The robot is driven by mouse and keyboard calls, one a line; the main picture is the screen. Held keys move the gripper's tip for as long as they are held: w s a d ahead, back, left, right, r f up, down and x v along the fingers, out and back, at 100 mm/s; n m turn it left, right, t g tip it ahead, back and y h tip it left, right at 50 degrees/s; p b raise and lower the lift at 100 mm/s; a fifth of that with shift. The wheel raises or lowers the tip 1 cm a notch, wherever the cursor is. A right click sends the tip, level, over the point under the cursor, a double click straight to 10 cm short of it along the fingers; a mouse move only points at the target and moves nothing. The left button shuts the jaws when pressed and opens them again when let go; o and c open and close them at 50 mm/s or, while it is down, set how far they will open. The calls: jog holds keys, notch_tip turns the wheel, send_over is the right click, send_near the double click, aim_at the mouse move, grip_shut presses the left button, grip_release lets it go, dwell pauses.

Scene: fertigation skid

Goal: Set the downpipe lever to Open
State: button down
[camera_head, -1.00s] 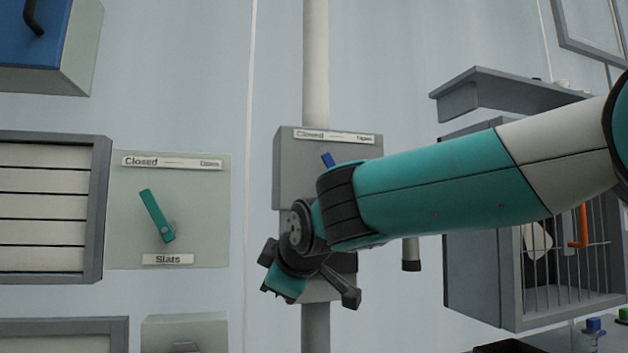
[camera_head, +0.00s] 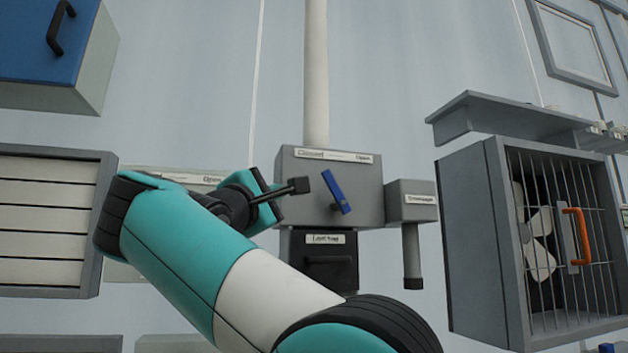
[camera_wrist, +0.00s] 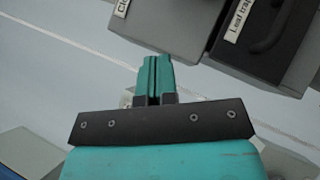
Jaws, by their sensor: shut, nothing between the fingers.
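The downpipe lever (camera_head: 337,191) is a blue handle on the front of a grey box (camera_head: 300,170) on the vertical pipe. It leans up and to the left, its top toward the Closed end of the label (camera_head: 335,156); Open is at the label's right. My gripper (camera_head: 282,200) is just left of the lever, in front of the box's left side, apart from the lever. In the wrist view my gripper (camera_wrist: 157,62) has its teal fingers together with nothing between them. The grey box (camera_wrist: 165,25) shows above them; the lever is out of that view.
Below the box is a dark leaf trap drawer (camera_head: 318,262). A small box with a stub pipe (camera_head: 411,250) stands at its right. A caged fan (camera_head: 540,230) with an orange handle is farther right. A louvre panel (camera_head: 50,220) is at left. My arm covers most of the Slats panel.

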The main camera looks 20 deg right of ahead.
aim_at(334, 193)
jog(key=shift+s+d+r+p+x, duration=0.15)
jog(key=shift+s+d+p+x, duration=0.2)
jog(key=shift+p+x, duration=2.15)
jog(key=shift+s+d+r+p+x, duration=0.25)
jog(key=shift+p+x, duration=1.55)
jog(key=shift+p, duration=1.45)
jog(key=shift+s+d+r+p+x, duration=0.1)
jog(key=shift+s+d+p+x, duration=0.25)
jog(key=shift+p+x, duration=2.15)
jog(key=shift+s+a+f+p, duration=0.15)
jog(key=shift+s+a+p, duration=0.15)
jog(key=shift+p, duration=0.05)
